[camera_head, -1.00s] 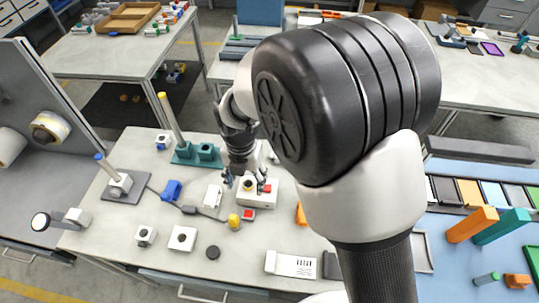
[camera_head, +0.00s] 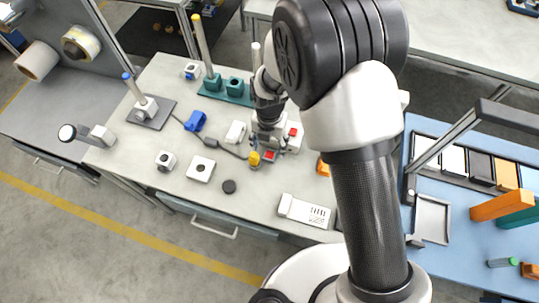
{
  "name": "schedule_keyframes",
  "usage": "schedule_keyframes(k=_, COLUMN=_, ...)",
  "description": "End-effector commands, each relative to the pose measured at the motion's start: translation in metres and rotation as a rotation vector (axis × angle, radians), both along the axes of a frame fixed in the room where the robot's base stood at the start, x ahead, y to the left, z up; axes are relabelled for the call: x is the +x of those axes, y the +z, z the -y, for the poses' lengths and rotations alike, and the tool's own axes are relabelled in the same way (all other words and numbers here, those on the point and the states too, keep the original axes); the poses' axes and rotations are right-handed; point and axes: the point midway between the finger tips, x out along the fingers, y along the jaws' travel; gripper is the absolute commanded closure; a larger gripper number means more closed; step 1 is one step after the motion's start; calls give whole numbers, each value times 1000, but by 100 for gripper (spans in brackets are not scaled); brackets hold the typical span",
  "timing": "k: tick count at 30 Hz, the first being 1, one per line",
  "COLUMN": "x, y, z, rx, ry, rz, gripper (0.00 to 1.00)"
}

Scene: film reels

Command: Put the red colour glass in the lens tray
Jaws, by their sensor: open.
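I cannot tell for certain which is the red colour glass. My gripper (camera_head: 265,141) points down over the left part of the white box, close behind the first red square. It is open, with nothing visible in it; its fingers are small and partly blend into the box. A shallow grey tray (camera_head: 447,221), likely the lens tray, lies empty on the blue bench at right.
My large arm covers the centre right. The yellow piece (camera_head: 254,159), a dark disc (camera_head: 229,186), a white block (camera_head: 200,169) and a white panel (camera_head: 304,211) are nearby. An orange block (camera_head: 500,205) and a grey raised bar (camera_head: 508,115) stand by the tray.

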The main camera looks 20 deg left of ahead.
Motion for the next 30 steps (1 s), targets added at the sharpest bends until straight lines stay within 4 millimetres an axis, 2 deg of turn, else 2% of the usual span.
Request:
schedule_keyframes(k=6, x=1, y=-35, z=2, rx=-2, ry=0, rz=-3, gripper=42)
schedule_keyframes(k=9, x=1, y=-46, z=2, rx=-2, ry=0, rz=-2, gripper=42)
schedule_keyframes(k=16, x=1, y=-47, z=1, rx=-1, ry=0, rz=-1, gripper=42)
schedule_keyframes(k=30, x=1, y=-47, z=2, rx=-1, ry=0, rz=-1, gripper=72)
